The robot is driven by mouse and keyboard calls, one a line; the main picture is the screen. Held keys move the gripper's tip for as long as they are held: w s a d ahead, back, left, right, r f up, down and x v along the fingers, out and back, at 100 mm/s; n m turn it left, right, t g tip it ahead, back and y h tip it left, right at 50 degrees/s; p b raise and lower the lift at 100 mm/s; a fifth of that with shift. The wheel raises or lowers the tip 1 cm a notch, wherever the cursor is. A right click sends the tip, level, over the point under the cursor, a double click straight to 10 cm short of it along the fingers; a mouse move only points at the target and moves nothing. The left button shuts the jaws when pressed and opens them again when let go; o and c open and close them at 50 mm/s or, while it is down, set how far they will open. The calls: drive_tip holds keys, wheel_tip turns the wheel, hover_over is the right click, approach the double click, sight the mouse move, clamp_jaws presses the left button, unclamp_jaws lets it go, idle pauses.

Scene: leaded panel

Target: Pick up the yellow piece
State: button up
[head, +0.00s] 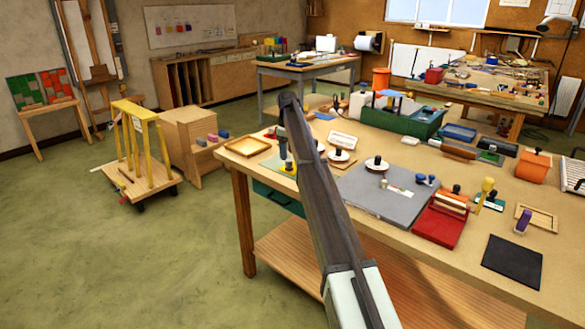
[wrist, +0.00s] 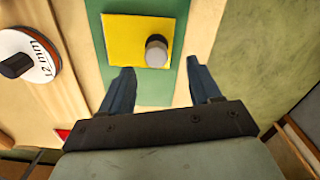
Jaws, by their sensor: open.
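The yellow piece (wrist: 128,36) is a flat square with a grey round knob (wrist: 156,51) near one corner. It lies on a green strip (wrist: 175,85) in the wrist view. My gripper (wrist: 161,72) is open, with its two dark fingers spread just short of the yellow piece and nothing between them but the strip and tabletop. The knob lies ahead of the gap between the fingertips. In the head view the yellow piece (head: 289,169) shows small at the left end of the bench, partly beside my arm.
A round white piece marked "12 mm" (wrist: 27,55) with a black knob lies left of the strip. In the head view a wooden tray (head: 247,146) stands at the bench's left corner, and a grey board (head: 372,205) lies to the right. The bench edge is close.

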sight(288, 161)
drive_tip(key=shift+w+d+f, duration=0.15)
drive_tip(key=shift+f, duration=2.6)
drive_tip(key=shift+c, duration=0.4)
drive_tip(key=c, duration=1)
drive_tip(key=shift+r, duration=0.1)
wheel_tip(288, 161, up, 10)
drive_tip(key=o, duration=0.5)
drive_tip(key=shift+c, duration=0.2)
drive_tip(key=c, duration=0.4)
